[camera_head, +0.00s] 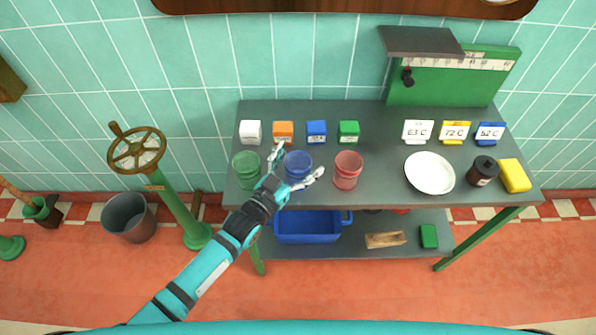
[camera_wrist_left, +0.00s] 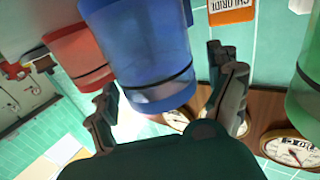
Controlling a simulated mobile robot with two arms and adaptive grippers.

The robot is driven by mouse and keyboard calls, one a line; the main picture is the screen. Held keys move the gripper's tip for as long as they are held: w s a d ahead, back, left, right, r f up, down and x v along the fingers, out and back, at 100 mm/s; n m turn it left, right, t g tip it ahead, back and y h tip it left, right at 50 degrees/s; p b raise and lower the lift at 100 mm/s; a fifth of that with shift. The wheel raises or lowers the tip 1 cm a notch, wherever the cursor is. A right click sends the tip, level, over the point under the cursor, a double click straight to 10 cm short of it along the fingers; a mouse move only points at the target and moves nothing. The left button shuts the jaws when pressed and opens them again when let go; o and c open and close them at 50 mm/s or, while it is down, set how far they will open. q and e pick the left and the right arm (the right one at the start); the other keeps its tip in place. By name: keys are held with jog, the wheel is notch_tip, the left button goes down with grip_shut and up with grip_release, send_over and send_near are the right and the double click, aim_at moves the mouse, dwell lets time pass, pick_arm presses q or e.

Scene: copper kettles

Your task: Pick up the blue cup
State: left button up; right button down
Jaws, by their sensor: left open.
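The blue cup (camera_head: 297,164) stands on the grey table between a green cup (camera_head: 246,168) and a red cup (camera_head: 348,169). My left gripper (camera_head: 297,166) is open, with one finger on each side of the blue cup. In the left wrist view the blue cup (camera_wrist_left: 140,50) fills the upper middle, between the spread fingers of the left gripper (camera_wrist_left: 170,105). I cannot tell whether the fingers touch it. The red cup (camera_wrist_left: 78,52) and the green cup (camera_wrist_left: 305,80) show at either side there. My right gripper is not in view.
The grey table (camera_head: 385,190) has small white, orange, blue and green boxes behind the cups. A white plate (camera_head: 430,173), a black jar (camera_head: 483,171) and a yellow block (camera_head: 515,175) stand at right. A valve wheel (camera_head: 137,150) on a green post stands left of the table.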

pick_arm(q)
jog(key=c, duration=1.3)
jog(key=shift+o, duration=0.2)
jog(key=shift+r, duration=0.1)
